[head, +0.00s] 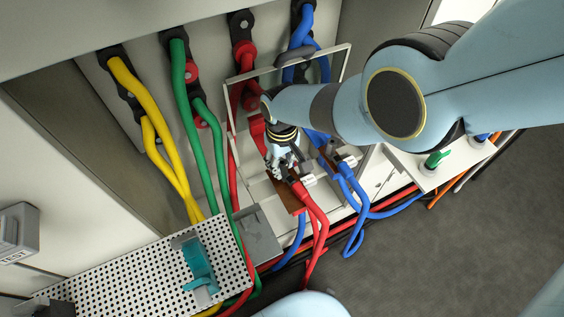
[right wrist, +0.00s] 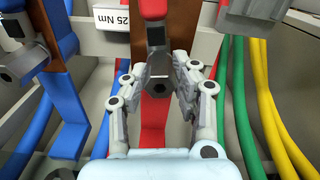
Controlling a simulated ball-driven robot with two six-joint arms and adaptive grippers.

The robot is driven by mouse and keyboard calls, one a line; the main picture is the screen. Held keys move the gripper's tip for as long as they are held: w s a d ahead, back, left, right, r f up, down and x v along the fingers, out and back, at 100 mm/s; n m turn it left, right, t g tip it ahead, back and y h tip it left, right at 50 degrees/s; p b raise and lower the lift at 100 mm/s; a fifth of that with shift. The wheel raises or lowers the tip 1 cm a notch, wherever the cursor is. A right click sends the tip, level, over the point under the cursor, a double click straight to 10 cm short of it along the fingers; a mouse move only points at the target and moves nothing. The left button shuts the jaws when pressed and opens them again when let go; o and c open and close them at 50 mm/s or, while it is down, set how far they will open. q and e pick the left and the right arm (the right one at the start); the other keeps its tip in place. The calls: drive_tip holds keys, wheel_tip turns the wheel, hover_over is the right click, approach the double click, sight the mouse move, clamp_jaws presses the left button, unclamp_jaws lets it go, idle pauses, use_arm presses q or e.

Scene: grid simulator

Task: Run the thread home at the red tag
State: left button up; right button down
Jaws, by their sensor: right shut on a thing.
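My right gripper (head: 283,172) reaches into the cabinet from the right, over the red position. Its fingers are closed around a dark grey hex piece, a nut or bolt head (right wrist: 158,87), seen between the fingertips in the right wrist view. Behind it is a brown bar (right wrist: 185,35) with a red piece (right wrist: 153,10) and a dark fitting at its top. A red strip (right wrist: 153,140) runs below the hex piece. In the head view red cables (head: 317,222) lead down from this spot. How far the hex piece is seated is hidden. My left gripper is not seen.
Blue cables (head: 352,205) sit close right of the gripper; green (head: 208,140) and yellow (head: 165,150) cables run left. A clear framed panel (head: 343,62) stands around the work spot. A perforated tray (head: 120,275) holds a teal tool (head: 199,262). A 25 Nm label (right wrist: 112,16) is nearby.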

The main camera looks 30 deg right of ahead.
drive_tip(key=shift+m, duration=0.8)
drive_tip(key=m, duration=0.5)
drive_tip(key=shift+w+m, duration=0.1)
drive_tip(key=shift+m, duration=0.2)
drive_tip(key=c, duration=1)
unclamp_jaws()
drive_tip(key=shift+o, duration=0.2)
drive_tip(key=shift+r, duration=0.1)
